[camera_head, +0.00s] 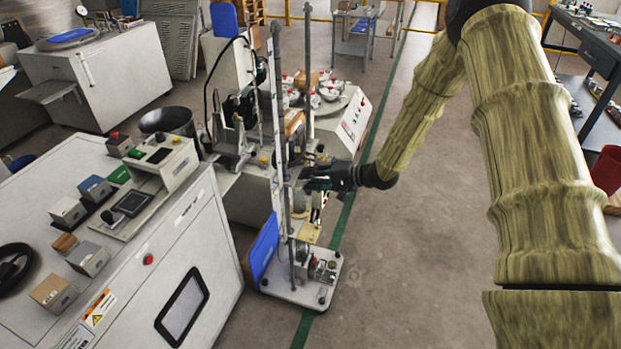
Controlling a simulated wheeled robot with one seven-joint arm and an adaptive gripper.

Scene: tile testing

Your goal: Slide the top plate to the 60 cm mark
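A test stand with two upright metal rods (309,80) rises from a grey base plate (285,287) on the floor. A pale upright strip (273,110), perhaps the scale, stands beside the rods; its marks are too small to read. My gripper (310,179) reaches in from the right at about mid-height of the stand, next to the rods. Its dark fingers overlap the area where a sliding plate could be, so I cannot make out the top plate clearly or tell whether the fingers touch it. Whether they are open or shut is also unclear.
A white console (215,270) with small blocks and a control box stands close on the left. A white machine with a round top (352,118) stands just behind the stand. A blue panel (262,248) leans at its left side.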

